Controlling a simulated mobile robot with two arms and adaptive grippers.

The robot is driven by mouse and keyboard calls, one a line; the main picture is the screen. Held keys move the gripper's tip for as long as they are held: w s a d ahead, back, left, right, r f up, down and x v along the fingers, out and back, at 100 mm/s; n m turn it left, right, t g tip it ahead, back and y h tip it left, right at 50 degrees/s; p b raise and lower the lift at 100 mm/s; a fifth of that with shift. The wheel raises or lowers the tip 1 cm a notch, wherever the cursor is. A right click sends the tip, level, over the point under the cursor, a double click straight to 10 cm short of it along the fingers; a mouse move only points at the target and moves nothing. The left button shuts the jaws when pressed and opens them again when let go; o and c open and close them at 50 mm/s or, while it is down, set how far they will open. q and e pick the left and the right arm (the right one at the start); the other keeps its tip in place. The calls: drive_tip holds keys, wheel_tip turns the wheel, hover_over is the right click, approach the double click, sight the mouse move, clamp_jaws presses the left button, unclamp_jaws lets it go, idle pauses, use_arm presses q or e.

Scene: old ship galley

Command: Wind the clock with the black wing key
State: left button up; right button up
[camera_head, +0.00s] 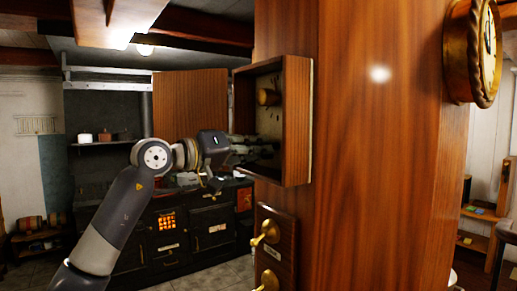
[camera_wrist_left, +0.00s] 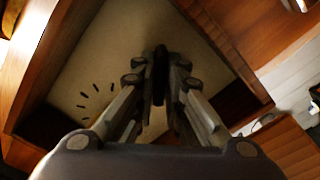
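A shallow open wooden box (camera_head: 298,120) is fixed to the side of the wooden pillar. Its pale back panel (camera_wrist_left: 112,62) with several short black marks shows in the left wrist view. My left gripper (camera_head: 262,146) reaches into the lower part of the box from the left. In the wrist view its fingers (camera_wrist_left: 160,92) are close together on a narrow dark piece, apparently the black wing key (camera_wrist_left: 160,62). The fingers hide most of it, and I cannot tell whether it sits in a hole or hangs free. A round brass-rimmed clock (camera_head: 487,50) is on the pillar at the upper right, seen edge-on.
The box's door (camera_head: 190,104) stands open behind my arm. A panel with brass knobs (camera_head: 276,250) is below the box. A black stove (camera_head: 190,228) stands in the background.

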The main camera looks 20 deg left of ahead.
use_arm(q)
drive_tip(key=shift+o, duration=1.1)
drive_tip(key=b+v, duration=0.2)
drive_tip(key=v, duration=0.4)
drive_tip(key=shift+b, duration=0.3)
